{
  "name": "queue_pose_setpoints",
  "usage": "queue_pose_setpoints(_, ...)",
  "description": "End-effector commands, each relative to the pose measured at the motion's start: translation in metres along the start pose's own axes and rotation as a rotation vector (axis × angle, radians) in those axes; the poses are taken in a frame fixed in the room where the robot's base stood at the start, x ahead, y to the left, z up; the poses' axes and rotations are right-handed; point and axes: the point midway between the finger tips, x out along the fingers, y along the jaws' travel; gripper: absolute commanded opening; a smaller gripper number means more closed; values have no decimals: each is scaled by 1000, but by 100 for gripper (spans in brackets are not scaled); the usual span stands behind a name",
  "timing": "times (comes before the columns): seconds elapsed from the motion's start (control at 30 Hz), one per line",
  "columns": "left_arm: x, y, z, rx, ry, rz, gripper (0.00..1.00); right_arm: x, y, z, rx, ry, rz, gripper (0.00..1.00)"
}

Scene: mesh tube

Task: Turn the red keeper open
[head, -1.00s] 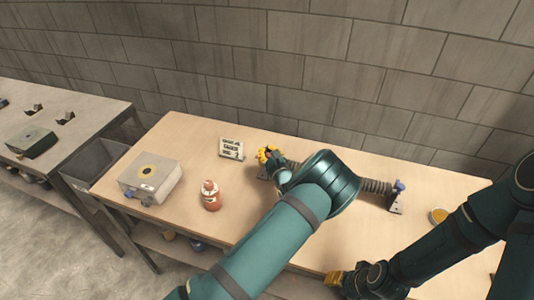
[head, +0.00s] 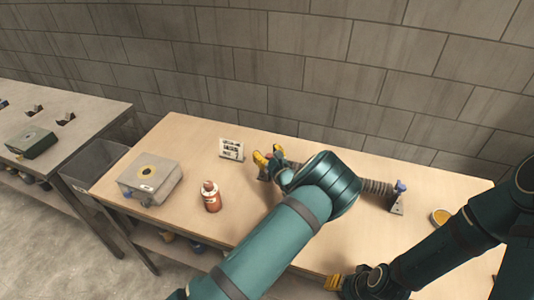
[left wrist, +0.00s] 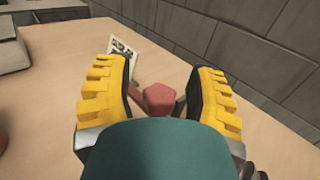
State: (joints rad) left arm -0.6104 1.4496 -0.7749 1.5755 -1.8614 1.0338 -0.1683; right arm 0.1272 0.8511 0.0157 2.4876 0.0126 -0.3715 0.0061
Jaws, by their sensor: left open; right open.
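The red keeper (left wrist: 160,100) shows in the left wrist view as a red knob with a reddish arm reaching to its upper left. My left gripper (left wrist: 158,92) is open, with one yellow finger on each side of the knob and gaps between. In the head view my left gripper (head: 269,155) is at the tube's left end, and the red keeper is hidden there. The grey ribbed tube (head: 376,187) is partly covered by my left arm. A blue keeper (head: 400,187) sits on the bracket at its right end. My right gripper (head: 333,282) is open and empty at the table's front edge.
A small printed card (head: 231,149) stands just left of my left gripper. A red bottle (head: 211,197) and a grey box (head: 150,178) are further left on the table. A yellow-filled dish (head: 440,216) lies at the right. A block wall (head: 300,60) rises behind.

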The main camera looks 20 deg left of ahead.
Motion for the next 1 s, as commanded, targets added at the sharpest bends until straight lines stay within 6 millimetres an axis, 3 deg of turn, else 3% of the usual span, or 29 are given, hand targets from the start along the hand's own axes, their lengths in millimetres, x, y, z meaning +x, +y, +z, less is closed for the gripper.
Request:
queue_pose_setpoints(0.17, -20, -1, 0, 1, 0, -3, 55, 0, 0, 0, 0, 0, 0, 47)
queue_pose_setpoints(0.6, -102, -1, 0, 0, 1, -3, 55, 0, 0, 0, 0, 0, 0, 47)
queue_pose_setpoints(0.8, -118, 0, 0, 0, 2, -2, 55, 0, 0, 0, 0, 0, 0, 47)
queue_pose_setpoints(1.0, -120, 0, 0, 0, 1, -1, 55, 0, 0, 0, 0, 0, 0, 47)
